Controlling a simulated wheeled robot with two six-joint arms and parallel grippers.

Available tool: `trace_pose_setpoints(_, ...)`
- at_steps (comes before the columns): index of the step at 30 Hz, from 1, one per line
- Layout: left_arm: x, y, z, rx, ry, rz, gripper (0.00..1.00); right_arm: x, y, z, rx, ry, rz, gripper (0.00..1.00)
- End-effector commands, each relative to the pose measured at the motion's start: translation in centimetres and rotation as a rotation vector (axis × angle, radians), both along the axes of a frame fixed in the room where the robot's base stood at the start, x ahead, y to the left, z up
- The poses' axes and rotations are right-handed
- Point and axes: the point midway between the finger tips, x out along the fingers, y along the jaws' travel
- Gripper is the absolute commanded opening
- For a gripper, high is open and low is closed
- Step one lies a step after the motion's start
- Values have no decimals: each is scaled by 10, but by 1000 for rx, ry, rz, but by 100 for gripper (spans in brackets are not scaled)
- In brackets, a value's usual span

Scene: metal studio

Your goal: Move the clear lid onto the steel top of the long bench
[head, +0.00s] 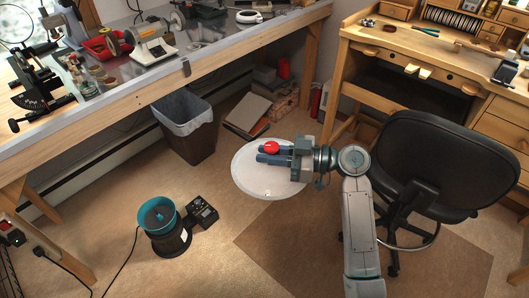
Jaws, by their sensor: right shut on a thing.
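My right gripper (272,155) is shut on the red knob of the clear lid (262,183). The lid is a pale, round, see-through disc, held out over the floor in the middle of the head view. Part of the lid is hidden behind the gripper. The long bench runs across the upper left, with a grey steel top (205,57) and a wooden front edge. The lid is apart from the bench, to the right of and below its front edge in the picture. My left gripper is not in view.
A blue-rimmed tumbler (165,240) stands on the floor with a control box (202,212). A lined bin (187,130) stands under the bench. Small machines, bottles and a red tray (103,46) crowd the bench's left part. A black chair (440,160) and wooden desk (410,65) are at right.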

Motion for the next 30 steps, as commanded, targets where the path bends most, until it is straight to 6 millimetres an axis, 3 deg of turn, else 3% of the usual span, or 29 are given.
trace_pose_setpoints(7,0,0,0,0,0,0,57,-4,-12,0,0,0,149,0)
trace_pose_setpoints(14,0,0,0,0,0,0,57,-5,-12,-6,3,3,126,0)
trace_pose_setpoints(23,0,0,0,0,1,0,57,0,-21,-61,3,6,-306,0)
trace_pose_setpoints(30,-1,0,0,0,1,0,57,-15,-67,-91,-1,4,-760,0)
